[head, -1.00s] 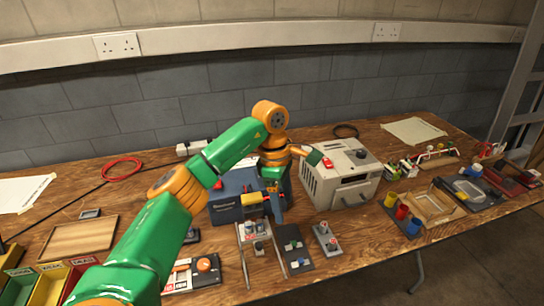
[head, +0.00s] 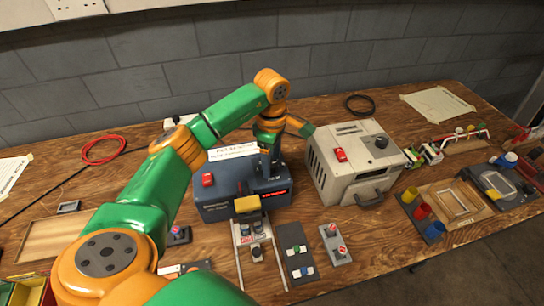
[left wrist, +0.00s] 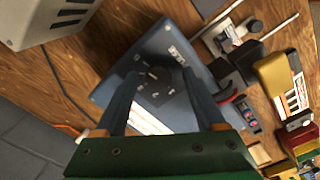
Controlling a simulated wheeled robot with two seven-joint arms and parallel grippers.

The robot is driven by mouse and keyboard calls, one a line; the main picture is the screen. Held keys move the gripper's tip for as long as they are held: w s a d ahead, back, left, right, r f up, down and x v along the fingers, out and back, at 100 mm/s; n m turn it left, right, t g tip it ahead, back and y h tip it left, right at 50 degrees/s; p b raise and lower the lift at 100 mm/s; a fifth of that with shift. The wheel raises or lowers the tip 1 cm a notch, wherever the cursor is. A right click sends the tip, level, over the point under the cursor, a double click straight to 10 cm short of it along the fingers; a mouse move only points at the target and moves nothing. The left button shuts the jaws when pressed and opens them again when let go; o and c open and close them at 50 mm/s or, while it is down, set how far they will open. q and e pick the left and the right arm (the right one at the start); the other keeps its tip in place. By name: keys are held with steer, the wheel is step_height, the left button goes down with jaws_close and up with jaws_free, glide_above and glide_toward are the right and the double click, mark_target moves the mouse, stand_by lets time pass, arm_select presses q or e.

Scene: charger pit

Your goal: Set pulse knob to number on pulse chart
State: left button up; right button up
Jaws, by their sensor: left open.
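My left gripper (head: 268,170) points down over the box's right part. Its open fingers (left wrist: 160,76) lie on either side of the knob; contact cannot be told. My right gripper is not in view.
A cream box (head: 330,170) with a red switch and black knob stands just right. A yellow-topped device (head: 248,204) and small switch panels (head: 296,250) sit in front. Red, yellow and blue cups (head: 421,211) stand further right.

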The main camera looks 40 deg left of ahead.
arm_select(q)
steer(key=shift+w+a+f, duration=0.1)
steer(key=shift+w+f, duration=0.05)
steer(key=c, duration=0.6)
jaws_close()
